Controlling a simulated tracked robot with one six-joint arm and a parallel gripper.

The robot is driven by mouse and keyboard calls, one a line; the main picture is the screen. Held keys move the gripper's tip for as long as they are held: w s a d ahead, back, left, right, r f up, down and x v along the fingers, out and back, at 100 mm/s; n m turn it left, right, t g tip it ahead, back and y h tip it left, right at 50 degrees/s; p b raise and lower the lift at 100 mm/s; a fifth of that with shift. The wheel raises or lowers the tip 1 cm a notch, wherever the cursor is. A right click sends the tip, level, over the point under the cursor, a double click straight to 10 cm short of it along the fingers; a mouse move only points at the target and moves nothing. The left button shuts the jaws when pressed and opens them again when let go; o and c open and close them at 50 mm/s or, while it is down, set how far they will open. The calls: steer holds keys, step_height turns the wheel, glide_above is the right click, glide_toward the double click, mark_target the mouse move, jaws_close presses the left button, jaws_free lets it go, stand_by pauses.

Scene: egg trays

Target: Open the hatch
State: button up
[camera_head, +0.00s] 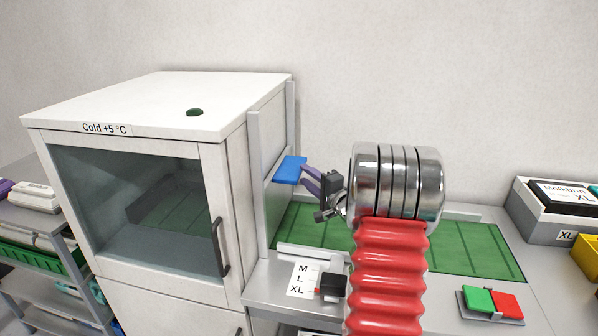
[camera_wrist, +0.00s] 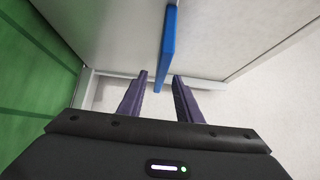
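The hatch (camera_head: 273,212) is a pale panel between two upright rails on the right side of the white cold cabinet; its lower edge sits near the table. A flat blue handle (camera_head: 291,169) sticks out from it. In the wrist view the handle (camera_wrist: 168,45) runs down from the top edge. My gripper (camera_head: 306,176) is beside the handle, its purple fingers pointing at it. In the wrist view my gripper (camera_wrist: 160,77) is open, with the handle's near end between the fingertips and gaps visible on both sides.
The cabinet (camera_head: 160,95) has a glass front door with a dark handle (camera_head: 220,247). A green mat (camera_head: 470,250) lies on the table. A wall is close behind.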

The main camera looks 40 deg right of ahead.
mark_target(299, 171)
steer(key=shift+w+d, duration=0.15)
steer(key=shift+w, duration=1.15)
steer(key=shift+w+d, duration=0.15)
steer(key=shift+w, duration=1.1)
steer(key=shift+c, duration=0.3)
jaws_close()
steer(key=shift+f, duration=0.1)
